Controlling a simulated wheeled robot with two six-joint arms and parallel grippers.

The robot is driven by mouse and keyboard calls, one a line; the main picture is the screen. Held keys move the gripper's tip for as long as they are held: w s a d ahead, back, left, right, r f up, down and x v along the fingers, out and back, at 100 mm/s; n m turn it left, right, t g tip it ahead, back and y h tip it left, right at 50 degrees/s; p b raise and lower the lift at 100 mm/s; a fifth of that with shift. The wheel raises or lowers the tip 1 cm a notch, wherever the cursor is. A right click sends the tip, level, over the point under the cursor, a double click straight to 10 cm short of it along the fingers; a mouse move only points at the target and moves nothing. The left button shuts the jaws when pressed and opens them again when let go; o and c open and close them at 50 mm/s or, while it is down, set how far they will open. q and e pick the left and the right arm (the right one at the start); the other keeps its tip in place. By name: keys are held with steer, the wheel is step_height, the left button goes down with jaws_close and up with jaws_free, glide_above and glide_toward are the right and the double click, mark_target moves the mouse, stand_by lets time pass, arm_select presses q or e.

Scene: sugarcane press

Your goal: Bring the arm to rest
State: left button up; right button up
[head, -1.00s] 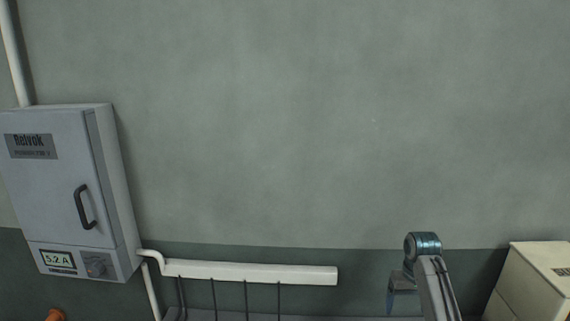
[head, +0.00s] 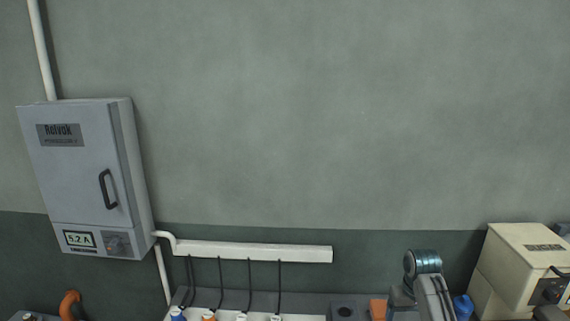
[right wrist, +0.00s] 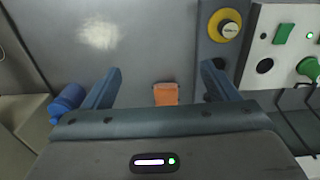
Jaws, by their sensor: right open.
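My right arm rises into the lower right of the head view, its blue-grey wrist joint (head: 423,263) showing in front of the bench. Its fingers are not clear there. In the right wrist view my right gripper (right wrist: 163,82) is open and empty, with its two dark blue fingers wide apart. An orange block (right wrist: 166,94) shows beyond the gap between the fingers, apart from them. My left gripper is in neither view.
A grey electrical cabinet (head: 75,180) reading 5.2 A hangs at left. A white cable duct (head: 255,252) runs above the bench. A cream box (head: 515,265) stands right of the arm. The right wrist view shows a yellow-ringed knob (right wrist: 226,27) and a blue object (right wrist: 68,103).

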steer(key=s+a+f+t, duration=0.1)
steer(key=s+f, duration=0.4)
steer(key=s, duration=0.4)
steer(key=s+a+f, duration=0.2)
steer(key=s+f, duration=0.3)
steer(key=s, duration=0.4)
steer(key=s+a+r+n+t, duration=0.1)
steer(key=s+r, duration=0.1)
steer(key=s, duration=0.8)
steer(key=s+a+r+n+t, duration=0.1)
steer(key=s+r, duration=0.1)
steer(key=s, duration=0.9)
step_height(320, 180, down, 33)
steer(key=w+d+g+b, duration=0.1)
steer(key=d+b, duration=0.1)
steer(key=b, duration=0.3)
arm_select(q)
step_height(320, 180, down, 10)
steer(key=b, duration=0.5)
arm_select(e)
steer(key=s+d+f, duration=0.1)
steer(key=s+f, duration=0.8)
steer(key=f, duration=0.4)
steer(key=s+f+m+g, duration=0.1)
steer(key=s+f, duration=0.9)
steer(key=f, duration=0.3)
steer(key=shift+s+d+f+h, duration=0.15)
steer(key=shift+s+d+h, duration=0.05)
steer(key=shift+d+h, duration=0.15)
